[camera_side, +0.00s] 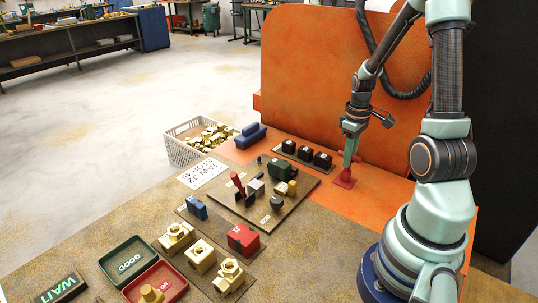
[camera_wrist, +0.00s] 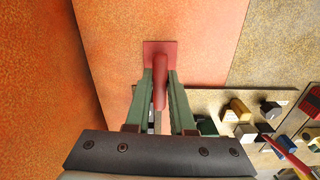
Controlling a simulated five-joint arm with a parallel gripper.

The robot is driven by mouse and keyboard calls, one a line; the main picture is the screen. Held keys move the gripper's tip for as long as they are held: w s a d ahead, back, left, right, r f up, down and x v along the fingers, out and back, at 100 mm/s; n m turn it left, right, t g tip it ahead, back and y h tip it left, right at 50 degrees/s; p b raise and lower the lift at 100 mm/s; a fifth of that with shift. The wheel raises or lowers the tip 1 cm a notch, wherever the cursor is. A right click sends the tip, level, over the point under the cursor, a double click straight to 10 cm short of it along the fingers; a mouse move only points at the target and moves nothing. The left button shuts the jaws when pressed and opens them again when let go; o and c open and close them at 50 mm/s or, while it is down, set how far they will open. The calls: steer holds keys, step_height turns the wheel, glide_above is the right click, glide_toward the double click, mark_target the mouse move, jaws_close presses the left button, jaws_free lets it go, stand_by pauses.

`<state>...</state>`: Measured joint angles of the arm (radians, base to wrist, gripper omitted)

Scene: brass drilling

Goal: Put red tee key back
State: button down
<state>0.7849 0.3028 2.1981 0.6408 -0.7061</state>
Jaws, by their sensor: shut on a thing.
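The red tee key (camera_wrist: 160,85) is held between the green fingers of my gripper (camera_wrist: 160,76) in the wrist view. Its rounded red bar points toward the camera. A flat red square pad (camera_wrist: 152,47) lies just beyond the fingertips on the orange surface. In the side view my gripper (camera_side: 349,158) points down, just above the red pad (camera_side: 344,180), with a bit of the key's red bar showing beside the fingers. The key's lower end is hidden, so I cannot tell whether it touches the pad.
A brown board (camera_side: 300,204) with several small blocks and an upright red-handled piece (camera_side: 238,183) lies left of my gripper. An orange upright panel (camera_side: 310,75) rises behind. Orange surface around the pad is clear.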

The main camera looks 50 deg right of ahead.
steer(key=shift+f, duration=0.25)
steer(key=shift+f, duration=0.1)
steer(key=c, duration=0.8)
jaws_free()
steer(key=shift+f, duration=0.1)
steer(key=shift+o, duration=0.2)
step_height(320, 180, up, 12)
steer(key=w+a+r+t, duration=0.1)
steer(key=a+r+t, duration=0.1)
steer(key=a, duration=0.6)
steer(key=w+a+r+t, duration=0.1)
steer(key=w+a+r, duration=0.1)
steer(key=a, duration=0.6)
steer(key=w+a+r+n+t, duration=0.1)
steer(key=a+r+t, duration=0.1)
steer(key=a, duration=0.6)
steer(key=shift+w+r+t, duration=0.25)
steer(key=shift+r+t, duration=0.05)
steer(key=shift+r, duration=0.6)
